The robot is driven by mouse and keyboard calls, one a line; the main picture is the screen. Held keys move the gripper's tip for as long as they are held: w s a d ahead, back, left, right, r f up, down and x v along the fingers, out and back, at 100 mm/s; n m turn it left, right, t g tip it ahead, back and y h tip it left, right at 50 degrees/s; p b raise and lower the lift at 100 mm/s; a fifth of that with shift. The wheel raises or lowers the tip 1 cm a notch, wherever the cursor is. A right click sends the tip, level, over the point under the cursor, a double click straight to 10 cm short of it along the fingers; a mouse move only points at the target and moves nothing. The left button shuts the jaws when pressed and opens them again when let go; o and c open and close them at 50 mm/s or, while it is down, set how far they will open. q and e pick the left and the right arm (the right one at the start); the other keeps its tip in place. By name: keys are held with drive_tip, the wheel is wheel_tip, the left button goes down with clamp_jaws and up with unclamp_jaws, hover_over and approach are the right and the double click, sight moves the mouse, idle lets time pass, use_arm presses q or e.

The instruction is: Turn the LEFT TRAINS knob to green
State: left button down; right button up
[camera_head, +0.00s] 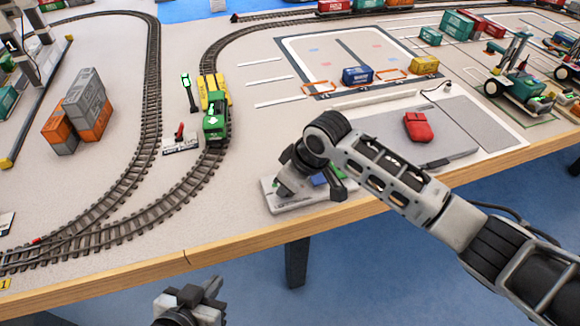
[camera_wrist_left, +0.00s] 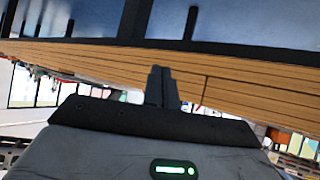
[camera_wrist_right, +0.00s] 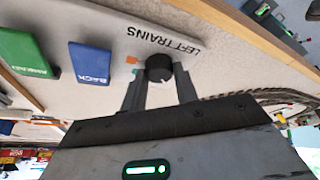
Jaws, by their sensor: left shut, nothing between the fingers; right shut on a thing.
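The LEFT TRAINS knob (camera_wrist_right: 158,67) is a round black knob on a light control panel (camera_wrist_right: 110,28), beside its printed label. An orange mark and a small green-teal mark lie beside it. My right gripper (camera_wrist_right: 160,82) is shut on the knob, one finger on each side. I cannot tell which mark the knob points at. In the head view the panel (camera_head: 293,208) lies near the table's front edge, and my right arm hides the knob. My left gripper (camera_head: 207,290) is shut and empty below the table edge; its closed fingers show in the left wrist view (camera_wrist_left: 161,85).
A blue BACK button (camera_wrist_right: 90,64) and a green button (camera_wrist_right: 28,54) stand on the panel near the knob. A green-and-yellow train (camera_head: 215,122) stands on the track to the left.

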drive_tip(key=shift+s+r+m+p, duration=0.1)
drive_tip(key=shift+m+p, duration=0.6)
drive_tip(key=shift+p, duration=0.15)
drive_tip(key=shift+t, duration=0.3)
drive_tip(key=o, duration=1)
drive_tip(key=shift+c, duration=0.2)
drive_tip(key=p+v, duration=0.1)
drive_tip(key=v, duration=1.4)
drive_tip(key=shift+r, duration=0.45)
drive_tip(key=shift+a, duration=0.15)
